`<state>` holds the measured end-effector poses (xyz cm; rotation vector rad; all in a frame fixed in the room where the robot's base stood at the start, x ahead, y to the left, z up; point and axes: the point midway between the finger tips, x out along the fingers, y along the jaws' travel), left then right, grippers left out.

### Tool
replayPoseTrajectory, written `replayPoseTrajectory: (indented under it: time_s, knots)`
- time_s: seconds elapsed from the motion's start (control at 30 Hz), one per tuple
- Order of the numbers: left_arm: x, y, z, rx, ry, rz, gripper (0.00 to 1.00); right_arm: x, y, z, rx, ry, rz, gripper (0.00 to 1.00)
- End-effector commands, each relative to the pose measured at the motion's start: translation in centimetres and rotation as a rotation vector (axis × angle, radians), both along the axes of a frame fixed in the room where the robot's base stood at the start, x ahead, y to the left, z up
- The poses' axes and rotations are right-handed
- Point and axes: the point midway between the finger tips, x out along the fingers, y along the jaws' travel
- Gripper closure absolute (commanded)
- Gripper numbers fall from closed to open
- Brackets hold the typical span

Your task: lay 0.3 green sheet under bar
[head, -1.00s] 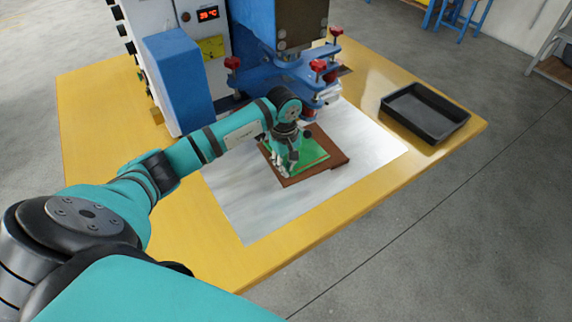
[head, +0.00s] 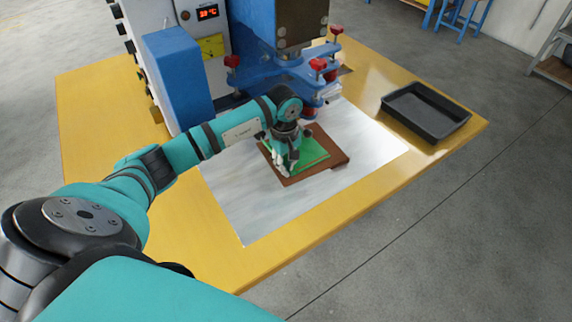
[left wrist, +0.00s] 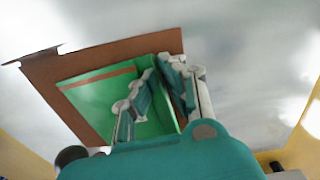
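A green sheet (head: 313,153) lies on a brown board (head: 333,168) on the pale mat in front of the blue press. My left gripper (head: 281,170) points down at the near left part of the green sheet. In the left wrist view the sheet (left wrist: 95,98) shows a brown strip (left wrist: 97,76) near one edge. Both fingers (left wrist: 158,85) are over or at the sheet's edge, with green visible between them; whether they pinch it is unclear. The press's blue bar part (head: 300,75) stands behind my gripper, and its underside is hidden. My right gripper is not in view.
A black tray (head: 425,111) stands at the right of the yellow table (head: 100,120). Red knobs (head: 318,65) stick up from the press frame. The pale mat (head: 250,215) is bare in front of and to the right of the board.

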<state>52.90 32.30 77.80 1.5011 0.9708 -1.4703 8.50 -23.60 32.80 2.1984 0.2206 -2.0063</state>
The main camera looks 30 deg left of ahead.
Motion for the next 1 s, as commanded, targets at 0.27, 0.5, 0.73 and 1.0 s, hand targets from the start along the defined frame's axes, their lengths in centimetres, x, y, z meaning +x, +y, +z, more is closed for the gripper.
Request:
replayPoseTrajectory:
  time_s: [0.27,0.5,0.73,1.0]
  knots:
    - [-0.01,0.00,-0.01,0.000,0.000,0.000,1.00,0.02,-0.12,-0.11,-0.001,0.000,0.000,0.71]
    - [0.01,0.04,-0.05,0.001,0.000,0.000,1.00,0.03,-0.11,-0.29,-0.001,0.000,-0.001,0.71]
    - [0.04,0.05,-0.02,0.001,-0.001,0.000,1.00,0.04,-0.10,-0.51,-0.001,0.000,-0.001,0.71]
    - [0.01,0.02,-0.01,0.000,0.000,0.000,0.86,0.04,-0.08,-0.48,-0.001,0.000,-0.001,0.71]
